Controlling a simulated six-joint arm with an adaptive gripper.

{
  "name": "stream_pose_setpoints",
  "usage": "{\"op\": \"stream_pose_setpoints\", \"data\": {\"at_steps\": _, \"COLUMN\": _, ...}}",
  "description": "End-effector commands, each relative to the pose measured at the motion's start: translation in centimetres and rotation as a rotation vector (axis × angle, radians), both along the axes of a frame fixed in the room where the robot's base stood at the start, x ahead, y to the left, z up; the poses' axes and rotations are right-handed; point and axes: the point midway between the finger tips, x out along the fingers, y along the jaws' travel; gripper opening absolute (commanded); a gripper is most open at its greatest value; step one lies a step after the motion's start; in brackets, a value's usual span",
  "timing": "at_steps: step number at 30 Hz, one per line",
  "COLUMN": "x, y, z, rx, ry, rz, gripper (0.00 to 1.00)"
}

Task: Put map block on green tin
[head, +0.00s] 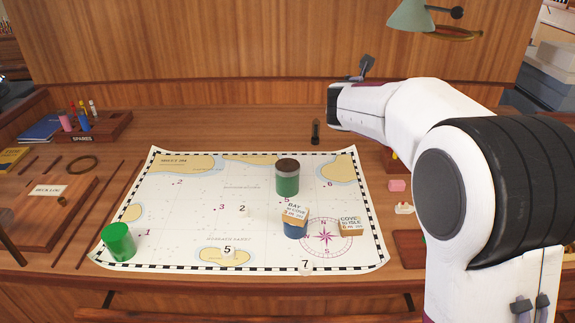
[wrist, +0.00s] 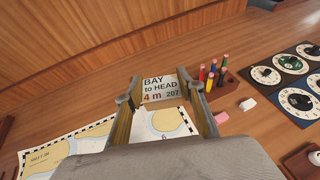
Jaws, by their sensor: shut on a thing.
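My gripper (head: 345,92) is raised above the back of the table in the head view, its tips largely hidden. In the wrist view its fingers (wrist: 160,98) are shut on a map block (wrist: 160,84) lettered "BAY to HEAD". This block does not show clearly in the head view. A bright green tin (head: 119,243) stands at the chart's front left corner, apart from the gripper. A dark green tin with a brown top (head: 287,180) stands nearer the gripper, at the chart's back middle. A lettered block (head: 295,213) sits on a blue tin (head: 296,230).
The chart (head: 190,215) covers the table's middle, with free room at its left. A "COVE to ISLE" block (head: 350,226) lies at its right. A small dark upright object (head: 316,132) is behind the chart. A pen rack (wrist: 222,82) and a pink block (wrist: 221,117) lie right of the gripper.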

Motion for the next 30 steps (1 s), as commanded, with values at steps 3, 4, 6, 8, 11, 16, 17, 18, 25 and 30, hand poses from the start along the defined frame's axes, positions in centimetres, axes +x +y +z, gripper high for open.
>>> {"op": "stream_pose_setpoints", "data": {"at_steps": 3, "x": 1.0, "y": 1.3, "z": 0.1, "rx": 0.003, "ry": -0.006, "rz": 0.075, "gripper": 0.19}}
{"op": "stream_pose_setpoints", "data": {"at_steps": 4, "x": 1.2, "y": 1.6, "z": 0.2, "rx": 0.002, "ry": -0.007, "rz": 0.096, "gripper": 0.19}}
{"op": "stream_pose_setpoints", "data": {"at_steps": 6, "x": 1.8, "y": 2.6, "z": 0.3, "rx": 0.003, "ry": -0.011, "rz": 0.147, "gripper": 0.19}}
{"op": "stream_pose_setpoints", "data": {"at_steps": 8, "x": 2.2, "y": 3.4, "z": 0.3, "rx": 0.003, "ry": -0.012, "rz": 0.192, "gripper": 0.19}}
{"op": "stream_pose_setpoints", "data": {"at_steps": 11, "x": 2.7, "y": 4.7, "z": 0.4, "rx": 0.003, "ry": -0.015, "rz": 0.265, "gripper": 0.19}}
{"op": "stream_pose_setpoints", "data": {"at_steps": 16, "x": 3.3, "y": 6.9, "z": 0.5, "rx": 0.001, "ry": -0.019, "rz": 0.388, "gripper": 0.19}}
{"op": "stream_pose_setpoints", "data": {"at_steps": 17, "x": 3.3, "y": 7.3, "z": 0.5, "rx": 0.0, "ry": -0.019, "rz": 0.411, "gripper": 0.19}}
{"op": "stream_pose_setpoints", "data": {"at_steps": 18, "x": 3.4, "y": 7.9, "z": 0.5, "rx": -0.001, "ry": -0.019, "rz": 0.441, "gripper": 0.19}}
{"op": "stream_pose_setpoints", "data": {"at_steps": 25, "x": 3.3, "y": 10.6, "z": 0.5, "rx": -0.005, "ry": -0.019, "rz": 0.607, "gripper": 0.19}}
{"op": "stream_pose_setpoints", "data": {"at_steps": 30, "x": 2.7, "y": 12.5, "z": 0.3, "rx": -0.008, "ry": -0.015, "rz": 0.731, "gripper": 0.19}}
